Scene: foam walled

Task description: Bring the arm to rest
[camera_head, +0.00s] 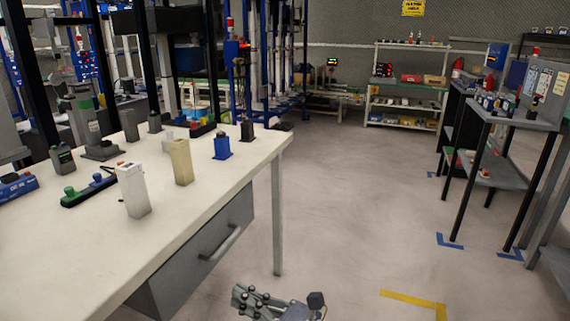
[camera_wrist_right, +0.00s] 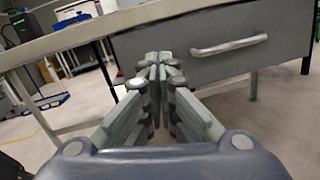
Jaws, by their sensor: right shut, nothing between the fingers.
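My right gripper (camera_head: 258,303) shows at the bottom of the head view, low beside the table's right side and above the floor. In the right wrist view its fingers (camera_wrist_right: 157,68) are together and empty, pointing at the table's side near the drawer. The gripper is apart from the objects on the tabletop. My left gripper is in neither view.
The white table (camera_head: 105,250) carries a white box (camera_head: 133,190), a tan box (camera_head: 181,162) and a blue item (camera_head: 221,146). A grey drawer (camera_head: 205,252) is under its edge. Open floor (camera_head: 350,200) lies to the right. Dark side tables (camera_head: 490,120) stand farther right.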

